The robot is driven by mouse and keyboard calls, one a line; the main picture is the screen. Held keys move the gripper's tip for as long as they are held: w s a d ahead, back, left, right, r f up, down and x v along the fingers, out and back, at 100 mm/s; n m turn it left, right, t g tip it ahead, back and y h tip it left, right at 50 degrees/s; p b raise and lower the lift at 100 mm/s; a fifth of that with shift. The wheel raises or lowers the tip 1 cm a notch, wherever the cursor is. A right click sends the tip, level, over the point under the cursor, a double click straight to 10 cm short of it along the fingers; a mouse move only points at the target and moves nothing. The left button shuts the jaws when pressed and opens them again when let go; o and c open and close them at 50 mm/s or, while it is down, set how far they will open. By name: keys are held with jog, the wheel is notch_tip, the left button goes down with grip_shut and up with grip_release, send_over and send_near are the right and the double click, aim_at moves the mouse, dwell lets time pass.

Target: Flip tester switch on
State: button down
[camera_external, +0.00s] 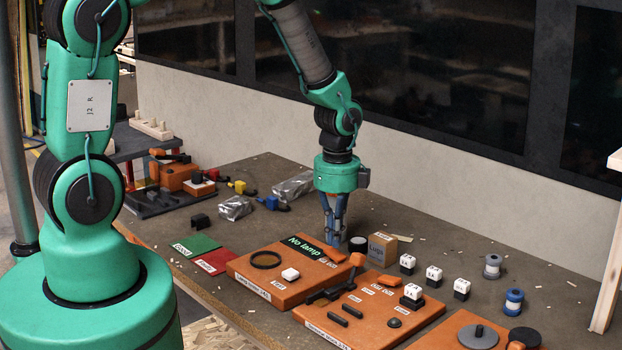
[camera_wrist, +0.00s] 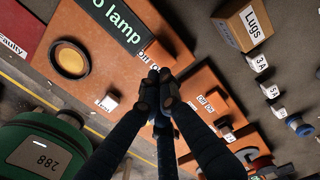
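The tester (camera_external: 262,287) is an orange box with a dark display reading "No lamp" (camera_external: 303,247), a black ring (camera_external: 265,260) and a white button (camera_external: 290,274). An "Off On" label (camera_external: 328,263) is near its back right. In the wrist view the tester (camera_wrist: 88,82) lies at upper left, its label partly behind my fingers. My gripper (camera_external: 336,238) points down over the tester's back right edge. In the wrist view its dark fingertips (camera_wrist: 158,78) are together with nothing seen between them. Contact cannot be told.
A second orange board (camera_external: 372,312) with a black lever stands close at right. A "Lugs" carton (camera_external: 382,248) and a black cylinder (camera_external: 358,244) are behind. White-topped blocks (camera_external: 433,275) and spools (camera_external: 513,302) stand further right. Green (camera_external: 196,245) and red (camera_external: 214,262) cards lie left.

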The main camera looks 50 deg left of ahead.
notch_tip(320, 180, up, 11)
jog(key=shift+d+p, duration=0.15)
jog(key=shift+p, duration=0.3)
jog(key=shift+w, duration=0.15)
dwell(0.3)
notch_tip(320, 180, up, 12)
jog(key=n+t+b, duration=0.1)
jog(key=n+t, duration=0.1)
jog(key=n, duration=0.3)
send_over(336, 257)
jog(key=s+a, duration=0.1)
jog(key=s, duration=0.3)
jog(key=s+a+r+n+t+b, duration=0.1)
jog(key=s+r+n+b, duration=0.1)
jog(key=s+r+n, duration=0.35)
jog(key=s+r+n+t+b, duration=0.1)
jog(key=s+r+n, duration=0.2)
jog(key=s, duration=0.5)
jog(key=s+a+r+n+t, duration=0.1)
jog(key=s+r+n, duration=0.3)
jog(key=s, duration=0.5)
notch_tip(336, 257, up, 2)
jog(key=shift+a+r+t+b, duration=0.1)
jog(key=shift+a+t+b, duration=0.15)
jog(key=shift+t+b, duration=0.1)
jog(key=shift+s+n, duration=0.1)
jog(key=shift+n, duration=0.15)
